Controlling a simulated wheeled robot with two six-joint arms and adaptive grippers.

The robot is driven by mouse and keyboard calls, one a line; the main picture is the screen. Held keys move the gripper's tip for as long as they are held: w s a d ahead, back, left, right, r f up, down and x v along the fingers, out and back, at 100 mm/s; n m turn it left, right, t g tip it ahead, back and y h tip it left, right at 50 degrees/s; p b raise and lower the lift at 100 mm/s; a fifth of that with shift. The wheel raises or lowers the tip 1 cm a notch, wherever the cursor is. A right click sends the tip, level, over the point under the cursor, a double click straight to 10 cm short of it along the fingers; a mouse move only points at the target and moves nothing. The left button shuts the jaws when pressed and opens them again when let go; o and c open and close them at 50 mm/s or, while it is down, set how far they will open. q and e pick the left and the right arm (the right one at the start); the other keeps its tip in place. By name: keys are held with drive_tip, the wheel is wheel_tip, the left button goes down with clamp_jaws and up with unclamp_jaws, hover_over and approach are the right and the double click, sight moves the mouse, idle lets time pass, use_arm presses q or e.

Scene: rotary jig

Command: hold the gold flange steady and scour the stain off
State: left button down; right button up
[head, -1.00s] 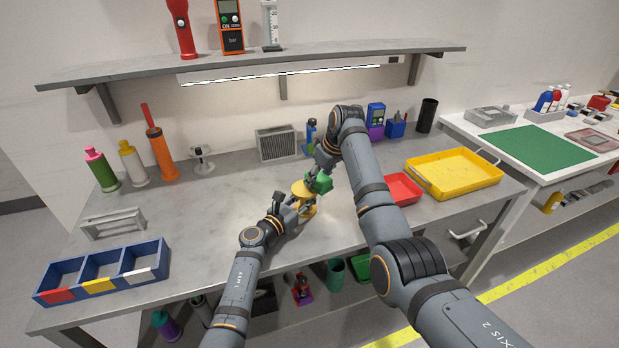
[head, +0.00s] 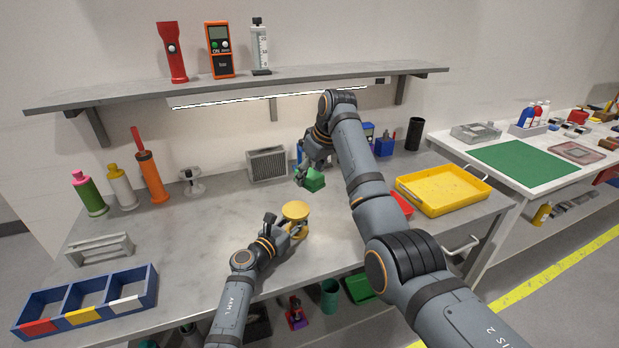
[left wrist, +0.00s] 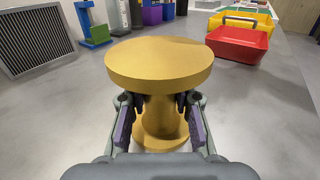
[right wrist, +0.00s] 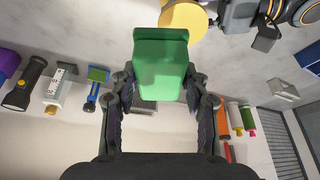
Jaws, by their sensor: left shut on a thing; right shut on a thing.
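The gold flange (head: 296,211) stands upright on the grey bench, a spool shape with a wide round top. My left gripper (head: 292,230) is shut around its neck from the front; both fingers show beside the neck in the left wrist view (left wrist: 160,105). The flange's top looks plain gold in the left wrist view, and I see no stain on the parts shown. My right gripper (head: 308,170) is shut on a green scouring block (head: 313,179), held above the bench behind the flange and apart from it. The block fills the middle of the right wrist view (right wrist: 160,65).
A red tray (head: 402,204) and a yellow tray (head: 450,190) lie to the right. A grey vented box (head: 267,164) stands at the back. A blue three-part bin (head: 85,300) is at the front left. The bench left of the flange is mostly clear.

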idle(0.3)
use_arm(q)
drive_tip(key=c, duration=1)
unclamp_jaws()
drive_tip(key=shift+a, duration=0.1)
drive_tip(key=v, duration=1.1)
drive_tip(key=shift+s+a, duration=0.25)
drive_tip(key=shift+s, duration=0.1)
drive_tip(key=shift+s, duration=0.1)
